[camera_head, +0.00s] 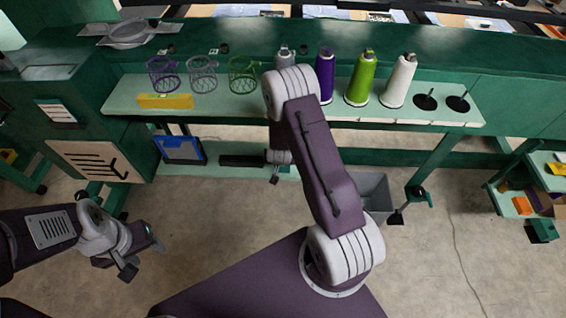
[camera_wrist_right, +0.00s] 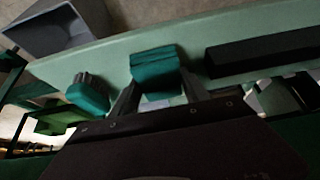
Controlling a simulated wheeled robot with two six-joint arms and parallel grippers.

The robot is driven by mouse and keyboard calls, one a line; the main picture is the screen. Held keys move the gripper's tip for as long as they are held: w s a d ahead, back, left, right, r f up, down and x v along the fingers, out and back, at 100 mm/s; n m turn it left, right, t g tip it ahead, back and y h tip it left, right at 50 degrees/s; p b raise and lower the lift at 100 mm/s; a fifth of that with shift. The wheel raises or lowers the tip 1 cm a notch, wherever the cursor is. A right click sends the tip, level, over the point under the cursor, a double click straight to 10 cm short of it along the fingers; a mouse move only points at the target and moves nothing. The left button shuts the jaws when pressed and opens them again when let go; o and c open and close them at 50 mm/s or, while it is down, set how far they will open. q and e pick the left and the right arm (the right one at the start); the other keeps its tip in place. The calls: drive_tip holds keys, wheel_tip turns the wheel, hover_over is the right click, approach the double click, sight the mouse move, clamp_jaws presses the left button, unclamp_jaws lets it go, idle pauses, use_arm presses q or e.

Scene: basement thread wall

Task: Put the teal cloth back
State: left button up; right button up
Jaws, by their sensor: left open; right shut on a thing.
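The teal cloth (camera_wrist_right: 156,72) shows in the right wrist view as a folded, dark-striped bundle between the fingers of my right gripper (camera_wrist_right: 158,92). The gripper is shut on it, over or against the pale green lower shelf (camera_wrist_right: 110,62). I cannot tell whether the cloth touches the shelf. My left gripper (camera_head: 143,258) is open and empty at lower left, above the floor.
The lower shelf carries a black bar (camera_head: 243,160) and a blue-framed panel (camera_head: 180,149). A grey bin (camera_head: 371,190) stands right of my arm. The upper shelf (camera_head: 215,105) holds wire baskets and purple, green (camera_head: 362,80) and white thread cones. A teal-green block (camera_wrist_right: 88,95) lies left of the cloth.

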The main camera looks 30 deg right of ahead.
drive_tip(key=shift+w+d+f, duration=0.2)
drive_tip(key=shift+w+d, duration=0.05)
drive_tip(key=shift+s+a, duration=0.15)
drive_tip(key=shift+a, duration=0.05)
drive_tip(key=o, duration=0.9)
drive_tip(key=shift+f, duration=0.1)
drive_tip(key=o, duration=0.4)
drive_tip(key=shift+d, duration=0.1)
use_arm(q)
drive_tip(key=shift+w+d+f, duration=0.15)
drive_tip(key=shift+d+f, duration=0.1)
drive_tip(key=shift+f, duration=0.05)
